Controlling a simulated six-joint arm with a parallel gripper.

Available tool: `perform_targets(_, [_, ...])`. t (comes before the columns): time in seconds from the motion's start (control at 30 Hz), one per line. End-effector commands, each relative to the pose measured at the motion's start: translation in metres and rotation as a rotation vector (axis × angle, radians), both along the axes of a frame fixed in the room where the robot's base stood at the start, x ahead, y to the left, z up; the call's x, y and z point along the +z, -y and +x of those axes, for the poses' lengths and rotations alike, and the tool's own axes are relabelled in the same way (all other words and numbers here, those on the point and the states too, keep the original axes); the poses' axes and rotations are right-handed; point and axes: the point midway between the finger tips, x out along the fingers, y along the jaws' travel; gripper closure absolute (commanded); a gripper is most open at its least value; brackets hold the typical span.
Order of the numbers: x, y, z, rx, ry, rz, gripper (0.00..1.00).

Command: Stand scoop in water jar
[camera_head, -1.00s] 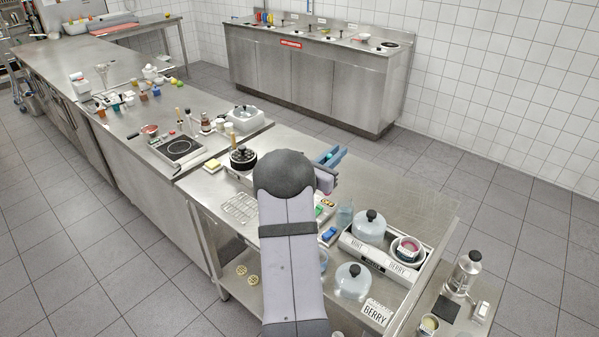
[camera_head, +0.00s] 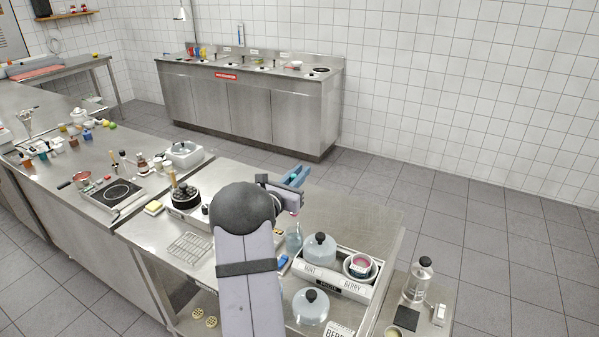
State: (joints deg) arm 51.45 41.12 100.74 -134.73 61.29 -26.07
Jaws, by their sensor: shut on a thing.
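My gripper (camera_head: 296,177) is above the back part of the steel table, shut on what seems to be the scoop. Blue shapes show at its jaws, but I cannot clearly separate the scoop from the fingers, and my arm hides part of the view. A clear, bluish jar (camera_head: 293,240), which looks like the water jar, stands upright on the table, below and in front of the gripper. The gripper and what it holds are apart from the jar. I cannot make out the water level.
Right of the jar, a tray (camera_head: 379,277) labelled Mint and Berry holds a glass dome (camera_head: 320,250) and a bowl (camera_head: 360,266). Another dome (camera_head: 311,306) stands in front. A wire rack (camera_head: 189,248) and a dark-topped pot (camera_head: 186,193) are at left. The table's back right is clear.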

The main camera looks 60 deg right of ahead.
Motion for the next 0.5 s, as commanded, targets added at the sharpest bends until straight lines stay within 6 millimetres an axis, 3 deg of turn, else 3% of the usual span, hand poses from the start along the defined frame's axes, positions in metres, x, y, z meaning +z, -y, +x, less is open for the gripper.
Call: perform_targets(0.5, [-0.037,0.000,0.000,-0.001,0.000,0.000,1.00])
